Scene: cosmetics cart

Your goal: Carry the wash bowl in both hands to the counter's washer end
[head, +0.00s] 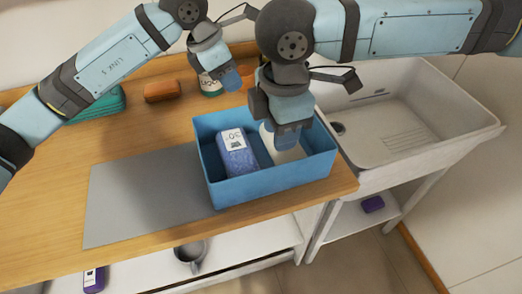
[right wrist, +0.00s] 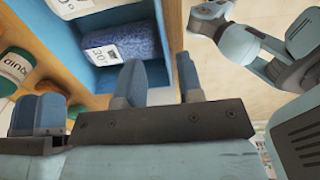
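The wash bowl is a blue rectangular tub (head: 265,188) at the counter's right end, near the sink. It holds a dark blue pack (head: 237,160) with a white label. A white patch (head: 288,153) shows beside the pack; I cannot tell what it is. The right wrist view shows the pack (right wrist: 122,45) and a bowl wall (right wrist: 184,45).
A white sink (head: 415,125) stands right of the wooden counter (head: 60,205). A grey mat (head: 145,200) lies left of the bowl.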

